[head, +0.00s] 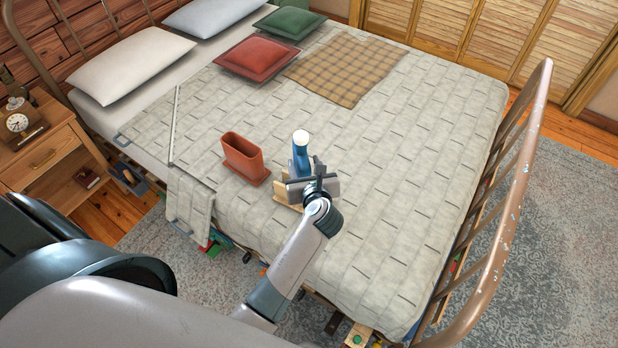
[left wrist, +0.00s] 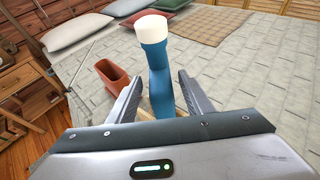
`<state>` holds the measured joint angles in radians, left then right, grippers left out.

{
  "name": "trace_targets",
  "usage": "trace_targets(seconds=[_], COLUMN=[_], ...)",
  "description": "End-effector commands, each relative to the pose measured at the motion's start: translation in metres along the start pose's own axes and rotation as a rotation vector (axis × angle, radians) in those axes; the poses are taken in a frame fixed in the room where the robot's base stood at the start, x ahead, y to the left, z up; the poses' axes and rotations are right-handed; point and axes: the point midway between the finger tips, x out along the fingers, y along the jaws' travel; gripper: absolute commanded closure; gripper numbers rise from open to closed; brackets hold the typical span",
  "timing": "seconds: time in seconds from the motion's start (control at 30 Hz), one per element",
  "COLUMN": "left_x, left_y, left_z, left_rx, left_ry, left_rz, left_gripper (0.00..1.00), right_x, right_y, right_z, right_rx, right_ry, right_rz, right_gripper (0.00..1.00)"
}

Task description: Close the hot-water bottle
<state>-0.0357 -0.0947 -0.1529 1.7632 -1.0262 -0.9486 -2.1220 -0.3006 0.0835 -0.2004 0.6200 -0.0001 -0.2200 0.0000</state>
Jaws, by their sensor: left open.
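A blue bottle (head: 300,155), which I take for the hot-water bottle, stands upright on the bed with a white cap-like top (head: 300,137). In the left wrist view the blue body (left wrist: 162,85) rises between my fingers, and the white top (left wrist: 152,28) is above the fingertips. I cannot tell how tightly the top sits. My left gripper (head: 313,180) is open, with a finger on each side of the bottle; its fingers also show in the left wrist view (left wrist: 160,82). The bottle's lower part is hidden by the gripper. My right gripper is not in view.
A red open-topped holder (head: 243,158) stands left of the bottle. A wooden piece (head: 284,193) shows beside the gripper. Pillows and a plaid cloth (head: 345,70) lie farther back. The metal footboard (head: 510,200) rises at the right. The quilt (head: 420,160) right of the bottle is clear.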

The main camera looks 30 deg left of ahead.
Motion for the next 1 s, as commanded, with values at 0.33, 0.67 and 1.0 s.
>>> trace_targets(seconds=[0.33, 0.67, 1.0], left_x=[-0.059, -0.075, -0.074], left_y=[0.000, 0.000, 0.000], left_z=[-0.001, 0.000, 0.000], left_rx=[-0.001, -0.001, -0.001], left_ry=[0.000, 0.000, 0.000], left_rz=[-0.001, 0.000, 0.000], left_gripper=[0.53, 0.53, 0.53], right_x=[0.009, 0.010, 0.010], right_y=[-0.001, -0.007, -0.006], right_z=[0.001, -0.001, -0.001], right_rx=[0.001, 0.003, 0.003], right_ry=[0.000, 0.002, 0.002], right_rz=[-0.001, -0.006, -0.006], right_gripper=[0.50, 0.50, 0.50])
